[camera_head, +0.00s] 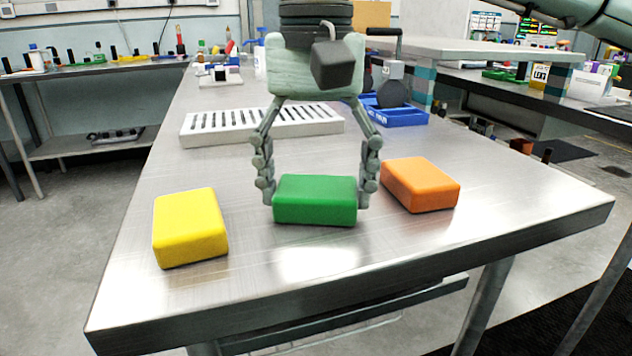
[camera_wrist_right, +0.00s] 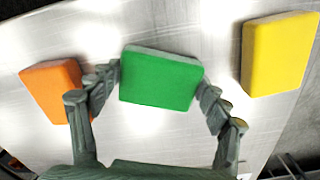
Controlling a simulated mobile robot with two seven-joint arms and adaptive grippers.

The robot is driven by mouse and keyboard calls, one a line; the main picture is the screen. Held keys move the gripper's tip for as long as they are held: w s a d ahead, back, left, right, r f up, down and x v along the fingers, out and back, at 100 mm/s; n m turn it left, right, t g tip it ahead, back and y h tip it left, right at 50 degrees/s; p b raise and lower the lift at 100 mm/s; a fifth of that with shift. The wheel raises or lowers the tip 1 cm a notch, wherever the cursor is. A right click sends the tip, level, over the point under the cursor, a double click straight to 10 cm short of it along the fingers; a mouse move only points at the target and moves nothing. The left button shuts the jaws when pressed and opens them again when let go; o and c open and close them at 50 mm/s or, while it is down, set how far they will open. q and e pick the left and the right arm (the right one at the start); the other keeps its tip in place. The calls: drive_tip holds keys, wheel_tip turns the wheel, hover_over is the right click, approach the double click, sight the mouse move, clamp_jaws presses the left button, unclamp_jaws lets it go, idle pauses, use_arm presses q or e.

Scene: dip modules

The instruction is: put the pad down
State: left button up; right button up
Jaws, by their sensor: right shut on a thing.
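The green pad (camera_head: 315,202) is between the fingers of my right gripper (camera_head: 316,190), which is shut on its two ends. The pad is level over the front middle of the metal table (camera_head: 270,290). I cannot tell whether its underside touches the tabletop. In the right wrist view the green pad (camera_wrist_right: 160,78) sits between the fingertips (camera_wrist_right: 161,85). A yellow pad (camera_head: 190,228) lies to the left in the head view, and an orange pad (camera_head: 420,185) lies to the right. Both are apart from the gripper. My left gripper is not in view.
A white slotted rack (camera_head: 262,124) stands behind the gripper. A blue tray (camera_head: 398,116) is farther back on the right. The tabletop in front of the green pad is clear to the front edge.

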sight(316, 188)
drive_tip(key=o, duration=1)
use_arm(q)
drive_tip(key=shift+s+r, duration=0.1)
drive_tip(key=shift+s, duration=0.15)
use_arm(e)
drive_tip(key=shift+o, duration=0.2)
drive_tip(key=shift+r, duration=0.35)
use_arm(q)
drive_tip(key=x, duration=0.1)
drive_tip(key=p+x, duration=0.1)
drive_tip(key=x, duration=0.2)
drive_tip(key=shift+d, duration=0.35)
use_arm(e)
wheel_tip(316, 188, up, 12)
drive_tip(key=shift+f, duration=0.25)
